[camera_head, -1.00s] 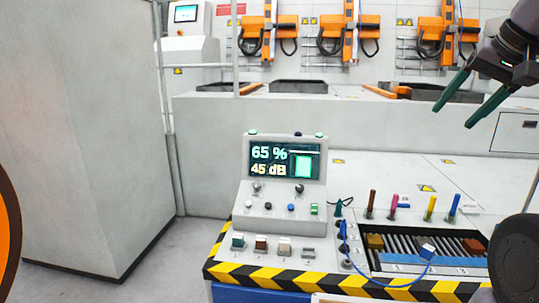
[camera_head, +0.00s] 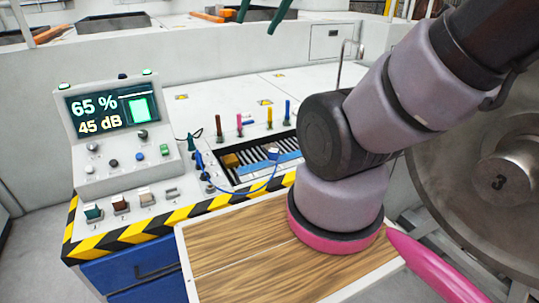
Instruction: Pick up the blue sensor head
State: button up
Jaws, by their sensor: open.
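A small pale-blue block (camera_head: 273,153) sits at the end of a thin blue cable, above the roller tray on the console. It looks like the sensor head, but it is too small to be sure. The cable (camera_head: 250,190) loops back to dark blue sockets (camera_head: 200,161) beside the tray. My gripper (camera_head: 256,25) shows only its two dark green fingers at the top edge. They are apart, with nothing seen between them, and well above the block in the picture. My arm covers the area right of the tray.
The console has a screen panel (camera_head: 105,112), switches and a striped edge (camera_head: 135,231). Brown, pink, yellow and blue upright sticks (camera_head: 288,112) stand behind the roller tray (camera_head: 235,174). A wood-topped surface (camera_head: 230,255) lies in front. A large wheel (camera_head: 440,175) stands at right.

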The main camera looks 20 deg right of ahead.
aim_at(274, 153)
jog(key=i+j+z, duration=0.1)
jog(key=z, duration=0.25)
jog(key=i+j+z, duration=0.1)
jog(key=z, duration=0.25)
